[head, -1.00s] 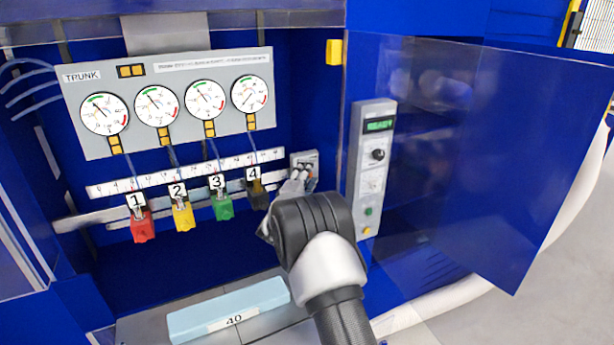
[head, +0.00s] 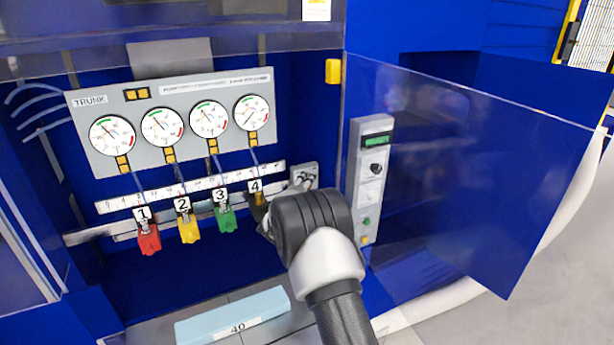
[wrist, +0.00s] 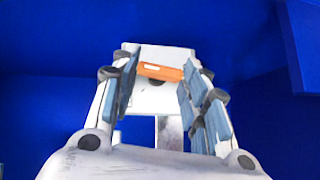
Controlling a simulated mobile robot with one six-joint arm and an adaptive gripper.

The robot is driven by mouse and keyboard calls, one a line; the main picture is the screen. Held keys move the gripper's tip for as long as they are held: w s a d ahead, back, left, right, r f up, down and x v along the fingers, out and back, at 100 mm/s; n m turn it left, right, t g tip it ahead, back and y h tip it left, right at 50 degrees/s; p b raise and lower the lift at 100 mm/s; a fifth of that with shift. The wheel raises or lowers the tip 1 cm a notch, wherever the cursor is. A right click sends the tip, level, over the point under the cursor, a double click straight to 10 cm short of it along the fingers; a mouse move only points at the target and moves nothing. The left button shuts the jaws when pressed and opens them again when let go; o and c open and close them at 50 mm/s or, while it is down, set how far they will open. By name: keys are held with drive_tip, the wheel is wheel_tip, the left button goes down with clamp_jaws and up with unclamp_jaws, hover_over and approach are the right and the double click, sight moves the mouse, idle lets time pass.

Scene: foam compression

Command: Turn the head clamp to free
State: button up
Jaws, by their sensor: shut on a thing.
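My gripper (wrist: 160,82) shows in the wrist view with its blue-padded fingers on both sides of an orange bar (wrist: 160,71). The bar lies across a white plate (wrist: 153,51), and the fingers are shut on it. I take the bar for the head clamp's handle, but no label confirms this. In the head view my dark wrist hides the fingers. Just above and behind the wrist, a small grey box (head: 304,172) with dark fittings is fixed to the blue back wall. Its fine detail is too small to read.
A control panel (head: 370,185) stands right of my arm, beside a clear open door (head: 480,170). A light blue block (head: 215,327) marked 40 lies at the front.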

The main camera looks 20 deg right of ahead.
drive_tip(key=m+y+p, duration=0.1)
drive_tip(key=p, duration=0.3)
drive_tip(key=m+g+y+p, duration=0.1)
drive_tip(key=y+p, duration=0.1)
drive_tip(key=p, duration=0.2)
drive_tip(key=r+m+g+y+p, duration=0.1)
drive_tip(key=p, duration=0.3)
drive_tip(key=shift+d+r+m+y+p, duration=0.1)
drive_tip(key=shift+d+m+y+p, duration=0.2)
drive_tip(key=shift+m+y+p, duration=0.1)
drive_tip(key=o, duration=1)
drive_tip(key=shift+o, duration=0.2)
drive_tip(key=v, duration=1.2)
drive_tip(key=shift+w, duration=0.1)
